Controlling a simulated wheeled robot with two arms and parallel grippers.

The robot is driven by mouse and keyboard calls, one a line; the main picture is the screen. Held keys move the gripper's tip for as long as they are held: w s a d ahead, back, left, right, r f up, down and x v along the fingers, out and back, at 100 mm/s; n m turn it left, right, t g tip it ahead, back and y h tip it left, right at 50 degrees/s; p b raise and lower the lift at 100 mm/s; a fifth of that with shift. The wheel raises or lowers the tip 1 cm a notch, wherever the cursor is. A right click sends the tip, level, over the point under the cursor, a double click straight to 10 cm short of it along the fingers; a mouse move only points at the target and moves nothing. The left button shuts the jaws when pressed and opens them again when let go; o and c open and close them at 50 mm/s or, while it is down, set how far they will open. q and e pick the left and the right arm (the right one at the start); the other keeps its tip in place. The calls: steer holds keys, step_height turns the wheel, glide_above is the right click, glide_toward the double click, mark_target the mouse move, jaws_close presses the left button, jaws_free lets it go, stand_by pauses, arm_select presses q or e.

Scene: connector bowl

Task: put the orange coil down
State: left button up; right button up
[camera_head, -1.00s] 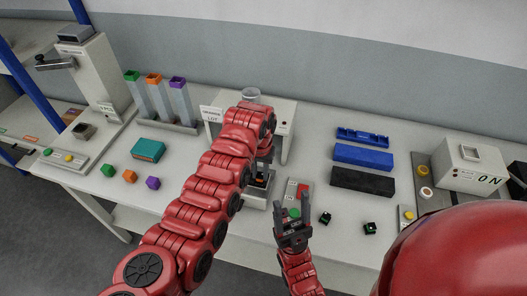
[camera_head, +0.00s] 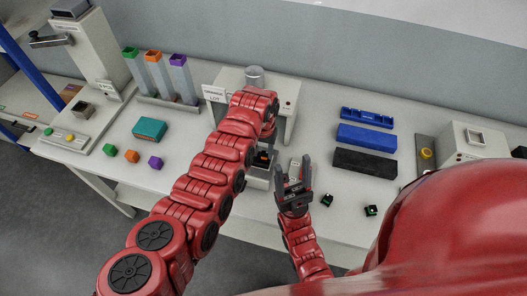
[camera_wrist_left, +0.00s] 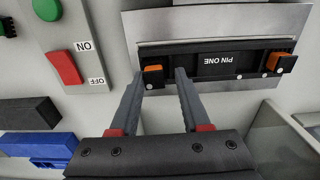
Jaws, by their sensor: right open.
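In the left wrist view, a small orange block, apparently the orange coil (camera_wrist_left: 153,69), sits at the left end of a black holder (camera_wrist_left: 215,64) marked PIN ONE. A similar orange piece (camera_wrist_left: 284,63) is at the holder's other end. My left gripper (camera_wrist_left: 160,74) has its fingers apart, with the left orange block between the tips and a gap on its right side. In the head view my left gripper (camera_head: 262,152) is mostly hidden by its own arm, above the holder at the small press. My right gripper (camera_head: 293,180) is open and empty, to the right of it.
Green, orange and purple cubes (camera_head: 131,156) and a teal box (camera_head: 150,129) lie at the left. Blue and black blocks (camera_head: 365,137) lie at the right, with small dark parts (camera_head: 327,200) in front. A red ON/OFF switch (camera_wrist_left: 64,68) is beside the holder.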

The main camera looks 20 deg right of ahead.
mark_target(265, 153)
arm_select(q)
steer(key=shift+s+d+f, duration=0.1)
steer(key=shift+s+f, duration=0.3)
steer(key=shift+s, duration=0.1)
steer(key=shift+r, duration=0.1)
steer(key=shift+w+d+r, duration=0.1)
steer(key=shift+r, duration=0.15)
steer(key=r, duration=0.1)
steer(key=r+b, duration=0.1)
steer(key=r, duration=0.1)
steer(key=r+b, duration=0.1)
steer(key=shift+w+d+r, duration=0.2)
steer(key=shift+w, duration=0.15)
step_height(265, 153, up, 7)
steer(key=shift+a+r, duration=0.15)
steer(key=shift+a, duration=0.05)
